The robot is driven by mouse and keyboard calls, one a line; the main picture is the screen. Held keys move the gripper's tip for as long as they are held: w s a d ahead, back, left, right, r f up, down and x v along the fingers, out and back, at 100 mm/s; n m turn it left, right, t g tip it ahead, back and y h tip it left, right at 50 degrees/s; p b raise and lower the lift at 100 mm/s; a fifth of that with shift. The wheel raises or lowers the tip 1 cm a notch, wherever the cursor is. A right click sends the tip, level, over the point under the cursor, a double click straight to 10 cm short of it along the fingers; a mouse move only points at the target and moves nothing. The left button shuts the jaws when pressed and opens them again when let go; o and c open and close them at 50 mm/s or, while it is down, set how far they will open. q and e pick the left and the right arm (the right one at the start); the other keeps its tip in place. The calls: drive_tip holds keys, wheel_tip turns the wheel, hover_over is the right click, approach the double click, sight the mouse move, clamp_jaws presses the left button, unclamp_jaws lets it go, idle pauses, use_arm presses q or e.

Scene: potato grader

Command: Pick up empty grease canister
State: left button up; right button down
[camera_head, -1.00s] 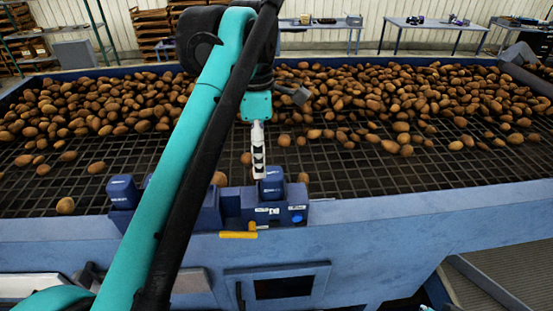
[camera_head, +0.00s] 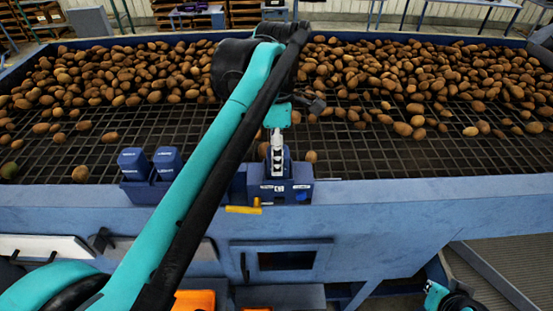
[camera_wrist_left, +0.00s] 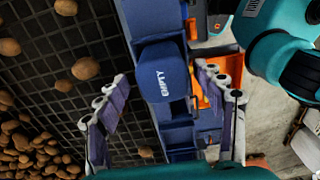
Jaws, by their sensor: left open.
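The blue canister marked EMPTY (camera_wrist_left: 163,72) stands in a blue holder (camera_head: 300,187) on the near edge of the grader. In the head view it is mostly hidden behind my left gripper (camera_head: 277,155). In the left wrist view the open fingers of my left gripper (camera_wrist_left: 163,84) are on either side of the canister, with gaps to it, and they hold nothing. Two more blue canisters, one at the left (camera_head: 133,162) and one beside it (camera_head: 168,161), stand farther left on the holder.
Many potatoes (camera_head: 450,85) lie on the dark grid (camera_head: 390,155) behind the holder. A yellow handle (camera_head: 243,209) sticks out at the holder's front. Orange bins (camera_head: 194,301) are low down in front of the grader. My left arm hides part of the holder.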

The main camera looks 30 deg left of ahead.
use_arm(q)
drive_tip(key=shift+s+a, duration=0.2)
drive_tip(key=shift+a, duration=0.05)
drive_tip(key=shift+c, duration=0.6)
drive_tip(key=shift+s+a, duration=0.1)
drive_tip(key=c, duration=1)
drive_tip(key=shift+w+d, duration=0.3)
drive_tip(key=shift+d, duration=0.1)
drive_tip(key=shift+c, duration=0.8)
drive_tip(key=shift+s+a, duration=0.1)
drive_tip(key=shift+a, duration=0.1)
